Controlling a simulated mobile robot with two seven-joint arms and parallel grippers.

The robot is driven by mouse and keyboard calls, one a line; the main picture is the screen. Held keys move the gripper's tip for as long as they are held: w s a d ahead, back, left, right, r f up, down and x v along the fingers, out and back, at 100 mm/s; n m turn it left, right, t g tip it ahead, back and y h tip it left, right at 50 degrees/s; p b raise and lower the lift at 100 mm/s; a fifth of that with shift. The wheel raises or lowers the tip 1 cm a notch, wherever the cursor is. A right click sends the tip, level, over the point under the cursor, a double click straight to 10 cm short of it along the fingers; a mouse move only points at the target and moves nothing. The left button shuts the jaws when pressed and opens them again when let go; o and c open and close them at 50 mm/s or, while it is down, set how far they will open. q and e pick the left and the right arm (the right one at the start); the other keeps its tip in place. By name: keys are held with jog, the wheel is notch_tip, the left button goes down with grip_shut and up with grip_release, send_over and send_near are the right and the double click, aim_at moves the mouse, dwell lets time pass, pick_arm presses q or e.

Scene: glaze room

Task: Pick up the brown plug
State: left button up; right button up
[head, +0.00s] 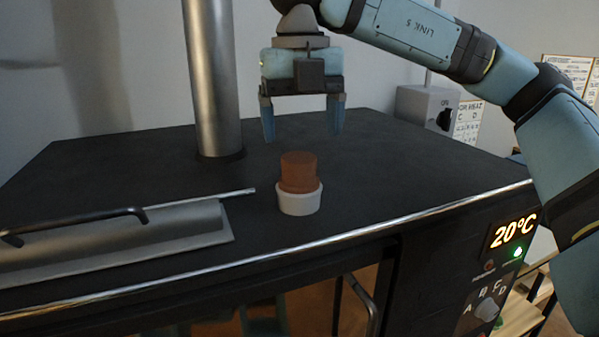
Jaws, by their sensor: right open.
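The brown plug (298,170) stands upright in a short white ring or cup (299,204) on the dark top of the kiln (375,165). Its lower part is hidden by the white piece. My right gripper (302,138) is open and empty, pointing down. In the picture its fingers are above the plug, one to each side, and apart from it. How far behind or over the plug they are is hard to tell. My left gripper is not in view.
A metal flue pipe (212,75) rises from the kiln top at the back left. A metal lid with a black handle (115,240) lies at the front left. A grey switch box (425,108) is behind. The kiln's front panel reads 20°C (514,230). The top right of the plug is clear.

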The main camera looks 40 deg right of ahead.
aim_at(299, 157)
jog(key=shift+a+f, duration=0.15)
jog(key=shift+f, duration=0.45)
notch_tip(299, 157, down, 4)
jog(key=shift+a+r+p, duration=0.1)
jog(key=shift+r+p, duration=0.1)
jog(key=shift+p, duration=0.65)
jog(key=shift+f, duration=0.45)
jog(key=shift+c, duration=0.2)
jog(key=c, duration=1)
